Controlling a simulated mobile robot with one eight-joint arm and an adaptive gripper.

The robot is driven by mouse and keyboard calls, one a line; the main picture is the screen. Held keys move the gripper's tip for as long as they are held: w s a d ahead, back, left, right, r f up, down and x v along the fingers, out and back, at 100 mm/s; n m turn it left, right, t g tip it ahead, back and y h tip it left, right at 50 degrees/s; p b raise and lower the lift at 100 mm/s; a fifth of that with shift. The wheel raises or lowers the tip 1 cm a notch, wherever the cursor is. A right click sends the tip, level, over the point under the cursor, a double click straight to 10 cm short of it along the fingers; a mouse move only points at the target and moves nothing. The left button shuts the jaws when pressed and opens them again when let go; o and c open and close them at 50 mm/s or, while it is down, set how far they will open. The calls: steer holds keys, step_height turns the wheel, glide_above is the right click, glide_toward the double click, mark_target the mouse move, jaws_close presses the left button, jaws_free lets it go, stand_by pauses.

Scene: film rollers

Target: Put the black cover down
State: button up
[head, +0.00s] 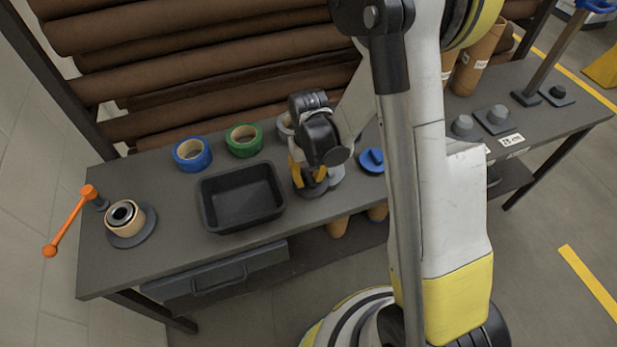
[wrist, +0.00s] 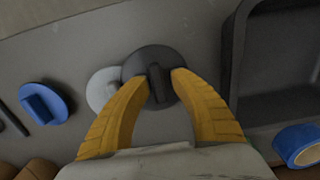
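The black cover (wrist: 140,62) is a dark round disc with a raised bar handle. In the wrist view it lies between my yellow fingers, and my gripper (wrist: 160,76) is shut on its handle. In the head view my gripper (head: 310,180) points down over the bench, with the black cover (head: 313,190) low beneath it, right of the black tray. A light grey disc (wrist: 99,92) sits beside it, partly hidden by the cover's edge. I cannot tell whether the cover touches the bench or hovers just above it.
The black tray (head: 205,212) stands left of my gripper. A blue cover (head: 371,161) lies to the right. Blue (head: 192,155) and green (head: 244,140) tape rolls stand behind the tray. The bench top (head: 290,228) is bare near its front edge.

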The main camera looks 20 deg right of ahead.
step_height(320, 180, up, 12)
steer(key=p, duration=0.5)
step_height(320, 180, up, 11)
steer(key=t, duration=0.3)
glide_above(309, 177)
steer(key=s, duration=0.5)
steer(key=s+r+t, duration=0.4)
steer(key=s+r, duration=0.2)
steer(key=s, duration=0.2)
steer(key=shift+w+a, duration=0.1)
